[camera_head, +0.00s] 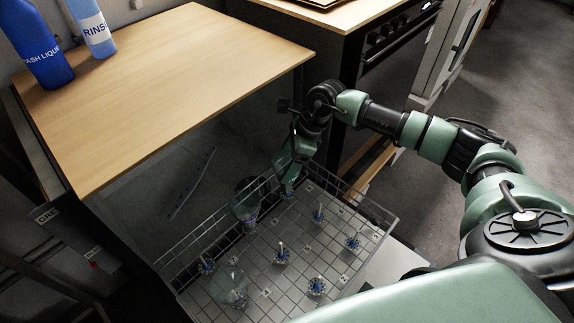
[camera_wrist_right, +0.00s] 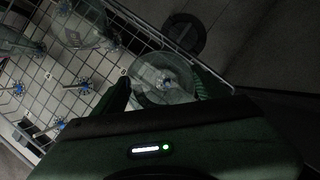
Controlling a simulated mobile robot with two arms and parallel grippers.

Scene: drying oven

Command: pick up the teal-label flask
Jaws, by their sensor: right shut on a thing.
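My right gripper (camera_head: 290,178) reaches down into the far right corner of the wire rack (camera_head: 330,258). It is shut on a clear glass flask (camera_wrist_right: 163,80), which shows between its two green fingers in the right wrist view. In the head view this flask (camera_head: 288,191) is small and mostly covered by the gripper. I cannot make out its label colour clearly. A second flask (camera_head: 243,204) with a purple band stands to the left of the gripper. A third clear flask (camera_head: 230,288) is at the front left of the rack. My left gripper is not in view.
Several blue-based pegs (camera_head: 318,216) stand free on the rack, with numbered tags. A wooden worktop (camera_head: 165,80) with two blue bottles (camera_head: 38,50) overhangs at upper left. A black oven (camera_head: 390,55) stands behind my arm. The rack's wire sides are close to the gripper.

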